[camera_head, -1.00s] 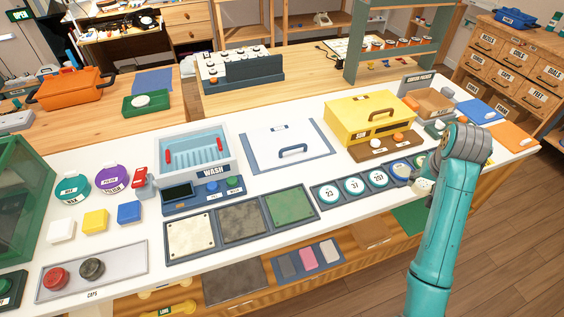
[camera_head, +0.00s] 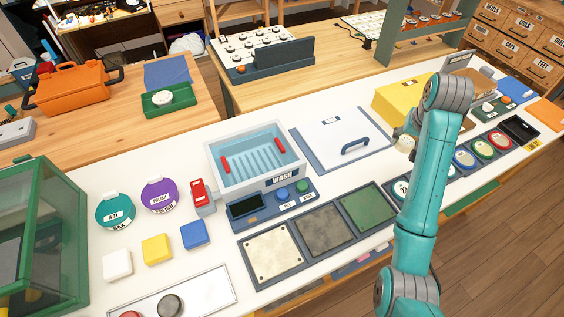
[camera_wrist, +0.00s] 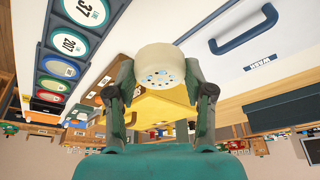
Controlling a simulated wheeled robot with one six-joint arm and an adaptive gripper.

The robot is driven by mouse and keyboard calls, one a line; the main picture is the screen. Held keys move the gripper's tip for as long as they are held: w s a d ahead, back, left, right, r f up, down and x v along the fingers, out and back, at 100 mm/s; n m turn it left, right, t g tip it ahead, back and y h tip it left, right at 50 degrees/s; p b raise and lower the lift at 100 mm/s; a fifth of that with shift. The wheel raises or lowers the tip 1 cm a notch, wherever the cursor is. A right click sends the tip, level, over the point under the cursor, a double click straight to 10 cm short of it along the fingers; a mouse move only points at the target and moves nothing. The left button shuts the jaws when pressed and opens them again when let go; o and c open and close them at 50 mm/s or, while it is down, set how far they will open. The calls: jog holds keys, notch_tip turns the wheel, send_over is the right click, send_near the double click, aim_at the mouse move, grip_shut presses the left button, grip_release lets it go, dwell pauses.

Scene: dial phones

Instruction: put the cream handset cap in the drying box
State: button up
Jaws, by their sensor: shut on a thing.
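My gripper (camera_wrist: 160,88) is shut on the cream handset cap (camera_wrist: 160,66), a short round piece with small holes in its face. In the head view the cap (camera_head: 405,143) hangs in the air near the yellow box, partly hidden by my arm. No label reading "drying box" is legible. A green-framed clear case (camera_head: 45,240) stands at the far left.
A wash basin (camera_head: 255,160) and a white panel with a handle (camera_head: 340,138) stand mid-counter. Three square pads (camera_head: 318,227) lie in front. A caps tray (camera_head: 205,292) holds a red and a dark cap. Polish tubs (camera_head: 159,195) and coloured blocks (camera_head: 156,248) are left.

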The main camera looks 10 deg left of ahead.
aim_at(390, 166)
jog(key=shift+a, duration=0.3)
jog(key=shift+f, duration=5)
jog(key=shift+f, duration=0.15)
jog(key=o, duration=0.7)
